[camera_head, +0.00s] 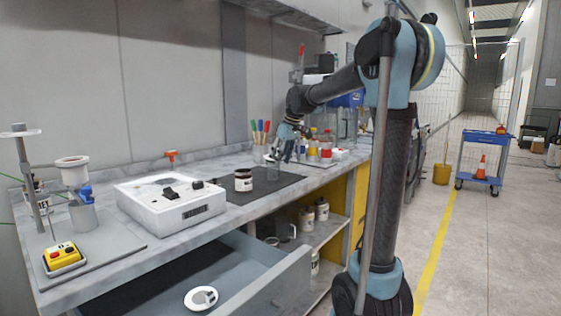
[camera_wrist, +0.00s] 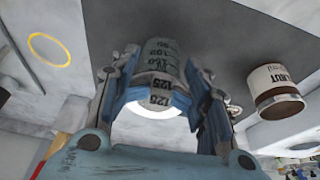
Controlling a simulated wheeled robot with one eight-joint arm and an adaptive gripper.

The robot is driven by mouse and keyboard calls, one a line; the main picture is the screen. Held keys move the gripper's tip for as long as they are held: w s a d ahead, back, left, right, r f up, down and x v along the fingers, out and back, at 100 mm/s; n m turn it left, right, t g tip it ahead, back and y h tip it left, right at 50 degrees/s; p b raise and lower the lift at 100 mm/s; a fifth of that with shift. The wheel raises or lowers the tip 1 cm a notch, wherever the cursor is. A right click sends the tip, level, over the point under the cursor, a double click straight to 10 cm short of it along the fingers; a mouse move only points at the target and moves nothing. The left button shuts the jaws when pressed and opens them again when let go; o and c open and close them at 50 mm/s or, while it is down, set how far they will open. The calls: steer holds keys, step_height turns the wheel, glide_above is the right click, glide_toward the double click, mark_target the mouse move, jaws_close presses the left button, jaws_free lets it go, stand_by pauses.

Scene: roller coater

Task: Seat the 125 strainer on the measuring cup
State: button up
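In the wrist view a grey cylindrical piece (camera_wrist: 160,62) marked with numbers, including 125 twice, lies between the two fingers of my gripper (camera_wrist: 160,75). A bright white ring shows behind its near end. I cannot tell whether it is the strainer, a stack of strainers or the cup, nor whether the fingers grip it. In the head view my gripper (camera_head: 288,143) points down over the dark mat, beside a small clear vessel (camera_head: 272,161) that may be the measuring cup. A white round piece (camera_head: 201,298) lies in the open drawer.
A labelled jar (camera_head: 243,180) stands on the dark mat (camera_head: 277,186), left of my gripper. A white instrument (camera_head: 170,202) and a stand (camera_head: 30,180) are further left. Coloured bottles (camera_head: 312,150) crowd the right. The open drawer (camera_head: 262,282) juts out below the bench.

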steer(key=shift+s+r, duration=0.15)
steer(key=shift+r, duration=0.05)
steer(key=v, duration=1.1)
steer(key=s+d+f+m+h, duration=0.1)
steer(key=s+d+f+m, duration=0.2)
steer(key=s+f, duration=0.8)
steer(key=s+d+f+m+h, duration=0.1)
steer(key=s+d+f+m, duration=0.3)
steer(key=s+d+f, duration=0.4)
steer(key=s+d+f+m+h, duration=0.1)
steer(key=s+d+f+m, duration=0.2)
steer(key=s+f, duration=1.2)
steer(key=s+d, duration=0.2)
steer(key=d, duration=0.1)
steer(key=shift+d+f, duration=0.25)
steer(key=shift+f, duration=0.15)
steer(key=shift+c, duration=0.3)
